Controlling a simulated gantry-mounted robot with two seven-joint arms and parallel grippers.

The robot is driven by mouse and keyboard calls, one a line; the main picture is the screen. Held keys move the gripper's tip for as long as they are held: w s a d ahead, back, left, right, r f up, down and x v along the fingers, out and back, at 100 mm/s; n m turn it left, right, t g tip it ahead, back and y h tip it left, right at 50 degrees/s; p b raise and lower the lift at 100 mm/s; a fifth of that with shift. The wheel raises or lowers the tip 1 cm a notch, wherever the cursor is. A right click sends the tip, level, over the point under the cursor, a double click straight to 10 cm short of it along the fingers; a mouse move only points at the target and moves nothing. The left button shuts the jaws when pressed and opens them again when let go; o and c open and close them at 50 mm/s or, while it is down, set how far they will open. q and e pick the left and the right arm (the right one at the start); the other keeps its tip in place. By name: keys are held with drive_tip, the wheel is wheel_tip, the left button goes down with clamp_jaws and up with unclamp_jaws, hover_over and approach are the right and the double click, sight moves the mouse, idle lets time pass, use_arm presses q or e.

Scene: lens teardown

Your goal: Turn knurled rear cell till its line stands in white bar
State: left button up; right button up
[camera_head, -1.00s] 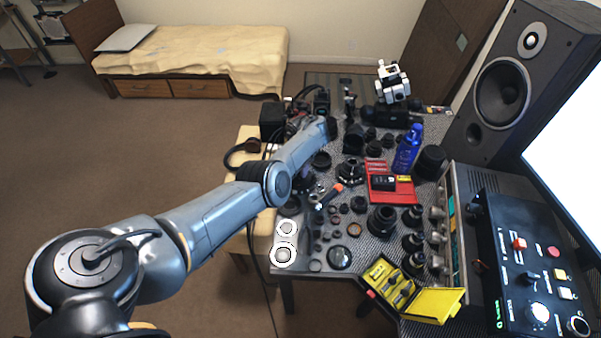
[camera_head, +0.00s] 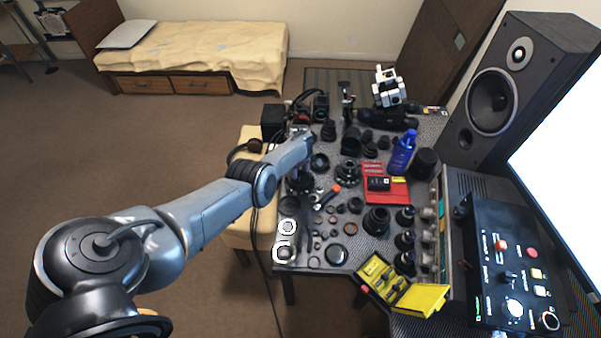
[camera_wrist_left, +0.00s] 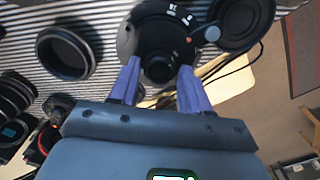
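My left gripper (camera_wrist_left: 160,70) shows in the left wrist view with its two bluish fingers apart. A dark lens body (camera_wrist_left: 150,32) with small white marks and a grey dot near its rim lies just beyond the fingertips. Its round black end (camera_wrist_left: 159,68), which may be the rear cell, sits between the fingertips. I cannot tell whether the fingers touch it. No index line or white bar can be made out clearly. My right gripper is not in view.
In the wrist view a black ring (camera_wrist_left: 66,52) lies left of the lens body and another dark round part (camera_wrist_left: 240,22) right of it. The head view shows several lens parts, a red tray (camera_head: 397,195), a blue bottle (camera_head: 402,153) and an open yellow case (camera_head: 422,299).

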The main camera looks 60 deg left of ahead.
use_arm(q)
drive_tip(key=o, duration=0.3)
